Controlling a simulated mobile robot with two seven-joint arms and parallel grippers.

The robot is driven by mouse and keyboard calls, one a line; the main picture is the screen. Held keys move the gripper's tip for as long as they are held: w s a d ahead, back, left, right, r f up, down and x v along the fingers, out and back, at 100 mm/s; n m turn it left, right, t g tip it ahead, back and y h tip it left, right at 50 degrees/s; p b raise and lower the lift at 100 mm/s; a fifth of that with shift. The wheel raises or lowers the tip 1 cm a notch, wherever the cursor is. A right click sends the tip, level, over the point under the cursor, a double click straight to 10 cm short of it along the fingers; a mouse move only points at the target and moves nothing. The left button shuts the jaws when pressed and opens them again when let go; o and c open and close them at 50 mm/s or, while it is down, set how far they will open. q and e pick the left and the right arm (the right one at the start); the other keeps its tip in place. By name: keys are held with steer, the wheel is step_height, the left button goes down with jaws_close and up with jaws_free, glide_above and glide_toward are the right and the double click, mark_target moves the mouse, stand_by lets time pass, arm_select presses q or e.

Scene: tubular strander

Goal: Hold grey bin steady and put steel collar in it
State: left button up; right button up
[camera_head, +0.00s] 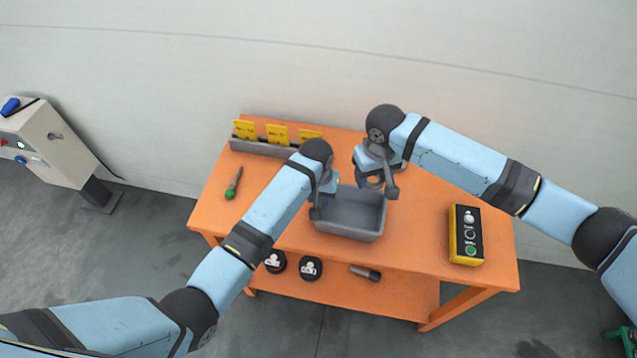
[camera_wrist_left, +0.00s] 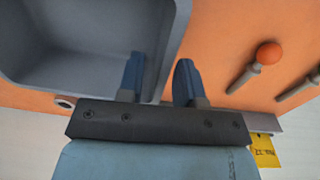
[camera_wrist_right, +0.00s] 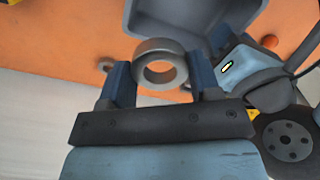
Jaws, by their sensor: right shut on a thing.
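The grey bin (camera_head: 346,232) stands upright on the orange table, and its wall also shows in the left wrist view (camera_wrist_left: 168,45). My left gripper (camera_head: 318,207) is at the bin's left wall. In the left wrist view its fingers (camera_wrist_left: 160,72) stand apart, one inside the bin and one outside, with the wall between them. My right gripper (camera_head: 377,182) is shut on the steel collar (camera_wrist_right: 160,47), a thick grey ring. It holds the collar near the bin's back right edge; in the head view the gripper mostly hides it. The bin (camera_wrist_right: 190,38) lies just beyond the collar in the right wrist view.
A rack with yellow cards (camera_head: 277,134) stands at the table's back left. A yellow and black button box (camera_head: 466,236) is at the right. Black round items (camera_head: 310,268) sit on the lower shelf.

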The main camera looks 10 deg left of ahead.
mark_target(320, 202)
arm_select(q)
steer(key=shift+d+f, duration=0.1)
steer(key=shift+f, duration=1.45)
jaws_close()
